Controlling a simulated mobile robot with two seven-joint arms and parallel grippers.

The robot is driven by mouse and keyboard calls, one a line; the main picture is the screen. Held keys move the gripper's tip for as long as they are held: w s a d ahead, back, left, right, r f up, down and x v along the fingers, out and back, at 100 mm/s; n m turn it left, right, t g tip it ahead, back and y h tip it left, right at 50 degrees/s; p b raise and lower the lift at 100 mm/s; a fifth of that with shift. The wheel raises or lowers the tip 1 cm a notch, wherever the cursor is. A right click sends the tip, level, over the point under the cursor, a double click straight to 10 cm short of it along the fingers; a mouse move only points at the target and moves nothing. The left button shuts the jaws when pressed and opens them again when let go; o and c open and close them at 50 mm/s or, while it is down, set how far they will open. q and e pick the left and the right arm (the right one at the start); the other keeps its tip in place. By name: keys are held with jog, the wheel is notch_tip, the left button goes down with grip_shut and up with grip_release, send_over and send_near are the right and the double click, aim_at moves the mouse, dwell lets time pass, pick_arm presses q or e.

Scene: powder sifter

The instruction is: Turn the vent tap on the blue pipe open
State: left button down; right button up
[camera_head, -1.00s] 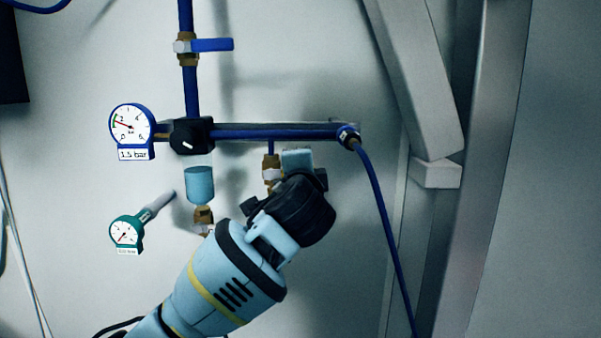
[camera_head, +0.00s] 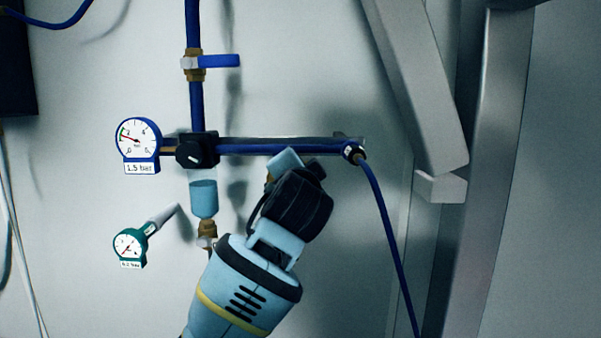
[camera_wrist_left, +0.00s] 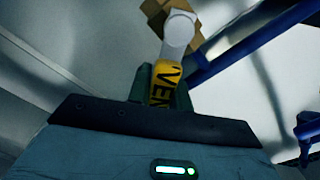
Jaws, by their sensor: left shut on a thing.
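The blue pipe (camera_head: 290,147) runs level along the wall. Below it sits the vent tap's brass body (camera_head: 269,181), mostly hidden behind my left gripper (camera_head: 286,162). The left wrist view shows the brass body (camera_wrist_left: 153,12), a pale round pivot (camera_wrist_left: 178,32) and a yellow handle (camera_wrist_left: 162,86) with black letters starting "VEN". My left gripper (camera_wrist_left: 162,76) is shut on this yellow handle, its dark fingers on both sides. In the head view the handle and fingertips are hidden. My right gripper is not in view.
A blue-handled valve (camera_head: 215,61) is on the upright pipe above. A gauge (camera_head: 138,139) reading 1.5 bar and a green gauge (camera_head: 130,246) are at left. A blue hose (camera_head: 383,220) hangs at right, beside a grey bracket (camera_head: 425,90).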

pick_arm(q)
jog(key=c, duration=1.3)
grip_release()
jog(key=shift+r, duration=0.1)
jog(key=shift+r, duration=0.15)
